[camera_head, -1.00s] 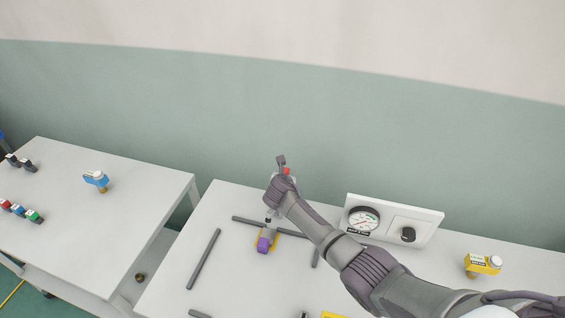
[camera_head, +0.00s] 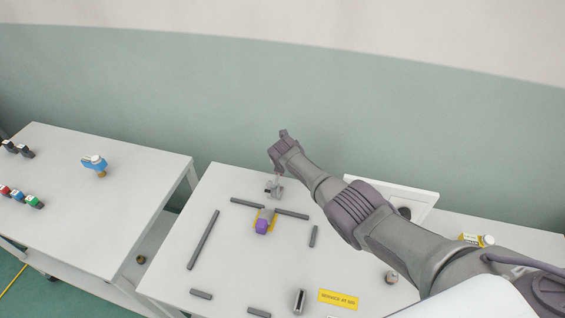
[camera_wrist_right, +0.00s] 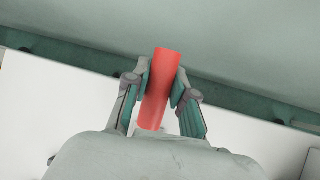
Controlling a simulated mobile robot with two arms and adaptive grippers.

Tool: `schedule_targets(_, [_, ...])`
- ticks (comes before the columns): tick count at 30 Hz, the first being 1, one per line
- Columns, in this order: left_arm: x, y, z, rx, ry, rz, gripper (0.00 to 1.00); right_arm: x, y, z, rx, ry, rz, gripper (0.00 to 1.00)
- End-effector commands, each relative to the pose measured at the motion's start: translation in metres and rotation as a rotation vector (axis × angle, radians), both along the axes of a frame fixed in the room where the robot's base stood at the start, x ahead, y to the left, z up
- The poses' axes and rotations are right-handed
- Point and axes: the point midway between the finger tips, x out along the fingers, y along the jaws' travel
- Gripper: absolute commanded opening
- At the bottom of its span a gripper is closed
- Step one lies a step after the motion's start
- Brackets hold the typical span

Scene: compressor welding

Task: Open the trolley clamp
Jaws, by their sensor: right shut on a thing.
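The trolley clamp (camera_head: 274,188) is a small grey mechanism on the white trolley top (camera_head: 230,285), just behind a purple part (camera_head: 262,226) on a yellow base. In the right wrist view its red cylindrical handle (camera_wrist_right: 156,100) sits between the fingers of my right gripper (camera_wrist_right: 163,72), which is shut on it. In the head view my right gripper (camera_head: 276,164) is above the clamp, and the handle is hidden there. I cannot tell the clamp's exact angle. My left gripper is not in view.
Several grey bars (camera_head: 203,240) lie around the purple part. A white panel (camera_head: 415,197) is partly covered by my right arm. A yellow label (camera_head: 338,299) is near the front. A second white table (camera_head: 90,215) stands left, with a blue device (camera_head: 94,163).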

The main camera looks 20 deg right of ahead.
Motion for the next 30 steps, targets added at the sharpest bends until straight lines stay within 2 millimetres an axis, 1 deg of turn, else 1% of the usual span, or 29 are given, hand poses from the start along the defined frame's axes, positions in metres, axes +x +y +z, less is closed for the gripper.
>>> schedule_targets(1, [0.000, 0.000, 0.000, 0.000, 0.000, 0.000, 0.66, -0.002, 0.000, -0.003, 0.001, 0.007, -0.002, 0.00])
schedule_targets(4, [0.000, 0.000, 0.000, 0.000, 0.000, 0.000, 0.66, -0.002, 0.000, -0.003, 0.001, 0.007, -0.002, 0.00])
schedule_targets(5, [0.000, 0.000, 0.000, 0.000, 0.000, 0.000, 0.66, -0.002, 0.000, -0.003, 0.000, 0.007, -0.002, 0.26])
schedule_targets(9, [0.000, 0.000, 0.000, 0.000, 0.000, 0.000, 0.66, -0.002, 0.000, -0.002, 0.001, 0.006, -0.002, 0.49])
schedule_targets(10, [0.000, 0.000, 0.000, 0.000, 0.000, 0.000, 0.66, -0.002, 0.000, -0.002, 0.001, 0.005, -0.002, 0.51])
schedule_targets(23, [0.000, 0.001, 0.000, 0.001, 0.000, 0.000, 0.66, -0.002, 0.000, 0.002, 0.000, 0.000, -0.001, 0.51])
schedule_targets(30, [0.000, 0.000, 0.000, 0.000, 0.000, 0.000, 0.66, -0.013, 0.003, 0.017, -0.001, -0.001, 0.000, 0.51])
